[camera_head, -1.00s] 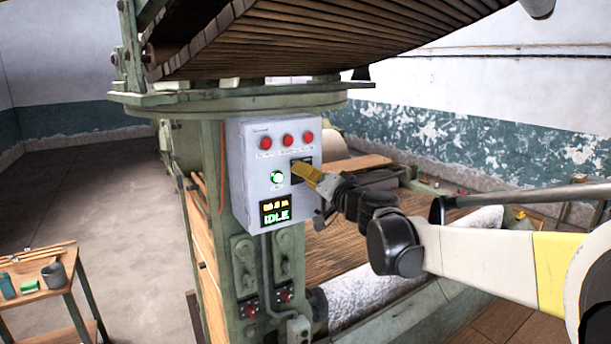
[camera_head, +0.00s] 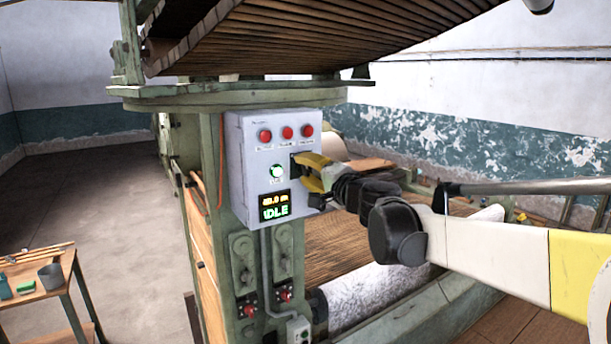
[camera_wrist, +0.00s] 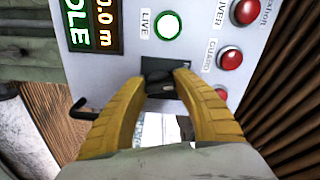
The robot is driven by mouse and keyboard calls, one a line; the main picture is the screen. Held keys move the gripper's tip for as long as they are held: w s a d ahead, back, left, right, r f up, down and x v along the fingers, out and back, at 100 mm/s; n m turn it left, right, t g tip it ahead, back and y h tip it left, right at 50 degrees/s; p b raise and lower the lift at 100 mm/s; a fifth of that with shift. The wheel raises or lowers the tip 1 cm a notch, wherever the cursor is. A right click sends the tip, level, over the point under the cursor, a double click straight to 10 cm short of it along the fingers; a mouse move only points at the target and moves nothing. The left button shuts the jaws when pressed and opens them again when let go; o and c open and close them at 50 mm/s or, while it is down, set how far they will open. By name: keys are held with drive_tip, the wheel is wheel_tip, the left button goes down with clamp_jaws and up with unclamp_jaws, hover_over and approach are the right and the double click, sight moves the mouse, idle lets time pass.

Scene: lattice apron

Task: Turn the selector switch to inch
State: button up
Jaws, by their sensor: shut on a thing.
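A grey control box (camera_head: 241,162) is mounted on the green machine column. The black selector switch (camera_wrist: 160,78) sits on the box face beside the round green-lit LIVE lamp (camera_wrist: 167,25). My gripper (camera_head: 303,165) has yellow fingers and reaches the right side of the box. In the wrist view my gripper (camera_wrist: 161,77) is shut with its fingertips on both sides of the switch knob. The fingers partly hide the knob, so its pointed setting cannot be read. The display (camera_head: 273,204) reads IDLE in green.
Several red buttons (camera_head: 287,132) line the top of the box. A slatted wooden apron (camera_head: 300,40) hangs overhead. A small wooden table (camera_head: 35,280) with a grey cup (camera_head: 51,276) stands at the left. The floor (camera_head: 110,200) between is clear.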

drive_tip(key=m+b, duration=0.2)
drive_tip(key=m, duration=0.4)
drive_tip(key=m+b, duration=0.1)
drive_tip(key=m, duration=0.5)
drive_tip(key=shift+b, duration=0.35)
idle(0.4)
drive_tip(key=o, duration=1.2)
drive_tip(key=v, duration=1.2)
drive_tip(key=shift+f, duration=0.1)
